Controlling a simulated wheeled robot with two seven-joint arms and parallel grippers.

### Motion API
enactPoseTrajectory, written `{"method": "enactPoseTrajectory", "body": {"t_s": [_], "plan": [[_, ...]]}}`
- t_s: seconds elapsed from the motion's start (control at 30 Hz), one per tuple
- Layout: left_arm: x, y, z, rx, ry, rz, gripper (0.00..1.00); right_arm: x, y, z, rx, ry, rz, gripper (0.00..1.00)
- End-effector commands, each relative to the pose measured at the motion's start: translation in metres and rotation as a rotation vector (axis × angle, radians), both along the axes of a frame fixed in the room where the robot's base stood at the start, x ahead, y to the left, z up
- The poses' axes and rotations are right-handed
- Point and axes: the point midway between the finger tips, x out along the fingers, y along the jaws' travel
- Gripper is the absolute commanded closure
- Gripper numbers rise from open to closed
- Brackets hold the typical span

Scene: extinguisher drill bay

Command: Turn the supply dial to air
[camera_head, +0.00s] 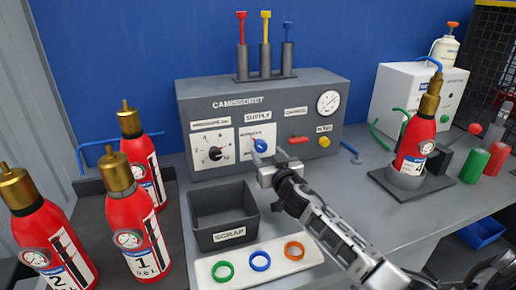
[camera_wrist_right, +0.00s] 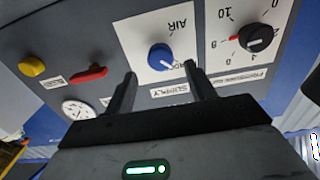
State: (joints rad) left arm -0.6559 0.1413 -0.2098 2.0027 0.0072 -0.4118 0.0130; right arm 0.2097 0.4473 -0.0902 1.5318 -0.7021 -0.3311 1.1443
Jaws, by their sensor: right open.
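The blue supply dial (camera_head: 260,145) sits on a white plate under the SUPPLY label on the grey panel. My right gripper (camera_head: 264,166) is just in front of the dial in the head view. In the right wrist view the gripper (camera_wrist_right: 160,75) is open, its fingers apart on either side of the dial's line, with nothing between them. Contact with the dial does not show. My left gripper is not in view.
A pressure knob (camera_head: 215,154) is left of the dial; a red switch (camera_head: 299,140) and yellow button (camera_head: 324,142) are right. Below are a scrap bin (camera_head: 224,238) and a ring tray (camera_head: 241,275). Red extinguishers (camera_head: 146,240) stand left, another (camera_head: 413,146) right.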

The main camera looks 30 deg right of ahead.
Motion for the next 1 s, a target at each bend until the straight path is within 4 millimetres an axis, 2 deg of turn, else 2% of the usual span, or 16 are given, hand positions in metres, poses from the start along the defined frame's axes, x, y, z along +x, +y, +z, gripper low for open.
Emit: {"method": "enactPoseTrajectory", "body": {"t_s": [0.1, 0.3, 0.63, 0.67, 0.8, 1.0], "plan": [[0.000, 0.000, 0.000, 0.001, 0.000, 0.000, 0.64, 0.020, -0.003, 0.001, -0.001, 0.000, 0.001, 0.45], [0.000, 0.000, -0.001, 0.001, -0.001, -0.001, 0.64, 0.040, -0.008, 0.000, -0.002, 0.000, 0.002, 0.45], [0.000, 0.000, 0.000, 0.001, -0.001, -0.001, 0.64, 0.044, -0.008, 0.000, -0.002, 0.001, 0.003, 0.45], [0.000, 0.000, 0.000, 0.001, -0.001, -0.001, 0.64, 0.044, -0.008, 0.000, -0.002, 0.001, 0.003, 0.50], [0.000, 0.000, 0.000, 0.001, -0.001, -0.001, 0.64, 0.044, -0.009, 0.000, -0.002, 0.001, 0.003, 0.89], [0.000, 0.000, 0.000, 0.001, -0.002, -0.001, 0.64, 0.044, -0.008, 0.000, -0.007, 0.003, 0.003, 0.90]]}}
